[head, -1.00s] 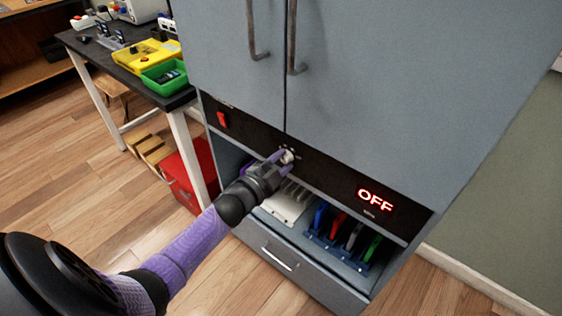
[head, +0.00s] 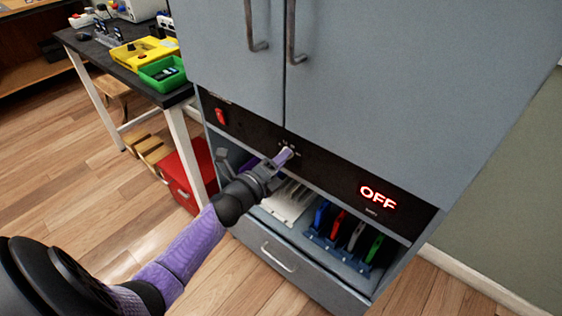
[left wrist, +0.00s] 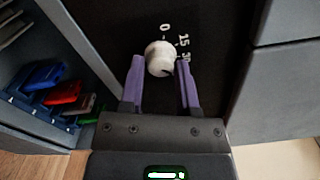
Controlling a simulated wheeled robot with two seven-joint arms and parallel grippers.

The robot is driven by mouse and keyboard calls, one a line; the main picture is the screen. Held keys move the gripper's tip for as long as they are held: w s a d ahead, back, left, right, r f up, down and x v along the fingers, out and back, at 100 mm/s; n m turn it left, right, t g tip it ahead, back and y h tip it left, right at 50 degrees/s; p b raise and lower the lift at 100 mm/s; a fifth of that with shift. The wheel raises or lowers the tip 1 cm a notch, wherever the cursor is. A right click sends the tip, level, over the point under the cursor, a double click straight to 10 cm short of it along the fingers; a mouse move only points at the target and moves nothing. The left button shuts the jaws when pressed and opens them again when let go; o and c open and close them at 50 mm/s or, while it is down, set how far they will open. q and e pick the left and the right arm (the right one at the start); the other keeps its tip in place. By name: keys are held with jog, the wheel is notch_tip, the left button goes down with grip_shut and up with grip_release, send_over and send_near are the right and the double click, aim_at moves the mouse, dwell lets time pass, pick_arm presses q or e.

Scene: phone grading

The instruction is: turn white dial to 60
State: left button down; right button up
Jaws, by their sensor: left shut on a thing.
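The white dial (left wrist: 160,58) is on the cabinet's black control panel (left wrist: 215,40). In the left wrist view it sits between the purple fingers of my left gripper (left wrist: 160,70), which is shut on it. Marks 0, 15 and part of 30 show beside the dial; its other marks and exact setting cannot be read. In the head view my left gripper (head: 284,156) reaches the panel from the lower left, and its fingers hide most of the dial. The panel's red display (head: 378,197) reads OFF. My right gripper is not in view.
A red switch (head: 220,116) is at the panel's left end. Below the panel, an open shelf holds a white rack (head: 288,203) and several colored items in a blue holder (head: 338,240). A table (head: 92,50) with yellow and green bins stands at left, a red box (head: 184,178) under it.

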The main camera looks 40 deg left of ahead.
pick_arm(q)
jog(key=m+b, duration=0.1)
jog(key=m, duration=0.3)
jog(key=shift+f+m, duration=0.15)
jog(key=shift+m, duration=0.15)
dwell(0.5)
jog(key=shift+c, duration=1.9)
grip_release()
